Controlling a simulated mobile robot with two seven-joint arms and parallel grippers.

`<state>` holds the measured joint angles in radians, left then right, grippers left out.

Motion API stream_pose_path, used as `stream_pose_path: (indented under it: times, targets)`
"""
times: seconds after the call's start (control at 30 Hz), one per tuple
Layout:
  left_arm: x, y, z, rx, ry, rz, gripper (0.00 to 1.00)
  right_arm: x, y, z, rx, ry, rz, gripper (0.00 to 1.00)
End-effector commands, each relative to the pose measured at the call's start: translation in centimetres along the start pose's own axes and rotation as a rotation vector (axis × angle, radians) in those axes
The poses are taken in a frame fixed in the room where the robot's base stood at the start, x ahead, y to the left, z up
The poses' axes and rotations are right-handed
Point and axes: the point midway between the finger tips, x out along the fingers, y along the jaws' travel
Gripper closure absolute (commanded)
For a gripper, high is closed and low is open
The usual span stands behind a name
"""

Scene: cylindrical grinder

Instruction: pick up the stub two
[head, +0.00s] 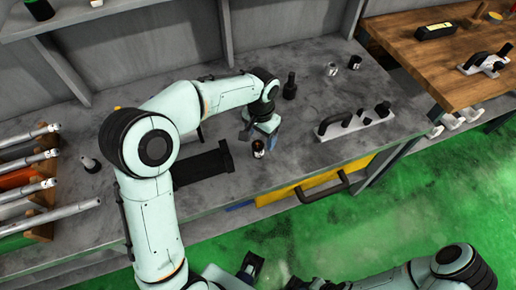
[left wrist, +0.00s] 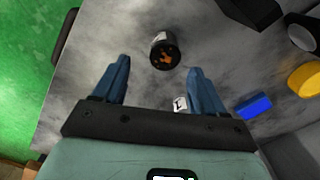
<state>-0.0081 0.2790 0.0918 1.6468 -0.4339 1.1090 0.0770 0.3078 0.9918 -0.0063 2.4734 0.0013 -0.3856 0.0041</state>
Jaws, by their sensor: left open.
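A short dark cylinder (head: 258,147) with a pale label and an orange-brown end stands on the grey bench top near its front edge. I take it for the stub; no number is readable. My left gripper (head: 259,130) is open just above and behind it in the head view.
A grey-white holder with a black handle (head: 335,121) stands to the right. A tall black piece (head: 290,86) and small metal pieces (head: 355,62) stand behind. Metal shafts (head: 40,185) rest on a rack at far left.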

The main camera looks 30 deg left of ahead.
Motion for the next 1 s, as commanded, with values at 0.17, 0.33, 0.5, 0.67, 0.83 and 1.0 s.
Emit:
stream_pose_path:
  times: [0.17,0.33,0.5,0.67,0.83,1.0]
  targets:
    - [1.8,0.0,0.0,0.0,0.0,0.0,0.29,0.2,0.1,0.0,0.0,-0.001,0.0,0.57]
    - [3.4,-0.3,0.3,-0.001,-0.003,0.001,0.29,0.3,0.1,0.0,-0.001,-0.001,0.0,0.57]
    - [6.0,-0.5,0.5,0.0,-0.003,0.0,0.29,0.5,0.2,0.0,0.0,-0.001,0.0,0.57]
    - [7.0,-0.5,0.4,-0.001,0.0,0.001,0.29,0.6,0.2,0.1,0.0,-0.002,0.0,0.57]
    - [7.0,-0.5,0.4,-0.001,0.001,0.0,0.29,0.6,0.2,0.0,0.0,-0.002,0.0,0.57]
    - [7.0,-0.5,0.4,0.0,0.001,0.0,0.71,0.5,0.2,0.0,0.0,-0.002,0.0,0.57]
